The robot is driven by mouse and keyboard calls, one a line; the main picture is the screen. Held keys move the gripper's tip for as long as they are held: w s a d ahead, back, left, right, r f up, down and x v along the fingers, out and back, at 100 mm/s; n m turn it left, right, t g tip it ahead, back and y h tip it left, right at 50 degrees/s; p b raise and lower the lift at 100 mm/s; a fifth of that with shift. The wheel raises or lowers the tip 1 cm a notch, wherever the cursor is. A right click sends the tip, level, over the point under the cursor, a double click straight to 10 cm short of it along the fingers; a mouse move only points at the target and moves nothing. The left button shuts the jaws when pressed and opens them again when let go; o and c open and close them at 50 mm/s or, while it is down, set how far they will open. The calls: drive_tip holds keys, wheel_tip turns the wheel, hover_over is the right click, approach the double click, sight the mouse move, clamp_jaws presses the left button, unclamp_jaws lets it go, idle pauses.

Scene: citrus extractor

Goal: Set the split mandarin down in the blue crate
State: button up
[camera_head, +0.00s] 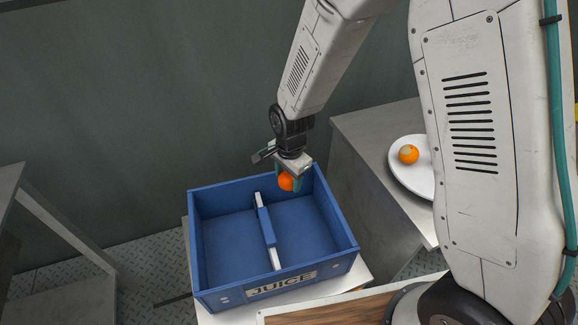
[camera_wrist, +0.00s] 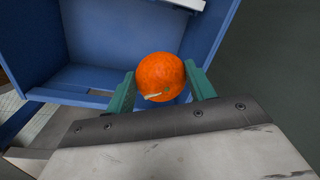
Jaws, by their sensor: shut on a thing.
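A mandarin (camera_wrist: 161,75), deep orange with a small pale split mark low on its skin, is held between the two green fingers of my gripper (camera_wrist: 160,92). In the head view the mandarin (camera_head: 286,181) hangs below my gripper (camera_head: 288,178), over the far right part of the blue crate. The blue crate (camera_head: 322,272) has a JUICE label on its front and a divider making a left and a right compartment. Both compartments look empty. In the wrist view the crate (camera_wrist: 225,20) lies beyond the mandarin. How far the fruit is above the crate floor is hard to tell.
A white plate (camera_head: 397,178) with a paler orange fruit (camera_head: 408,154) stands on a grey counter (camera_head: 372,125) to the right of the crate. A grey table (camera_head: 60,225) is at the left. The crate's far wall is close to my gripper.

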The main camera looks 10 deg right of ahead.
wheel_tip(320, 180, down, 12)
drive_tip(key=shift+f, duration=0.25)
idle(0.4)
drive_tip(key=shift+f, duration=0.3)
idle(0.4)
drive_tip(key=shift+f, duration=1.35)
drive_tip(key=o, duration=1.1)
wheel_tip(320, 180, up, 8)
drive_tip(key=shift+s, duration=0.2)
drive_tip(key=shift+d+f, duration=0.1)
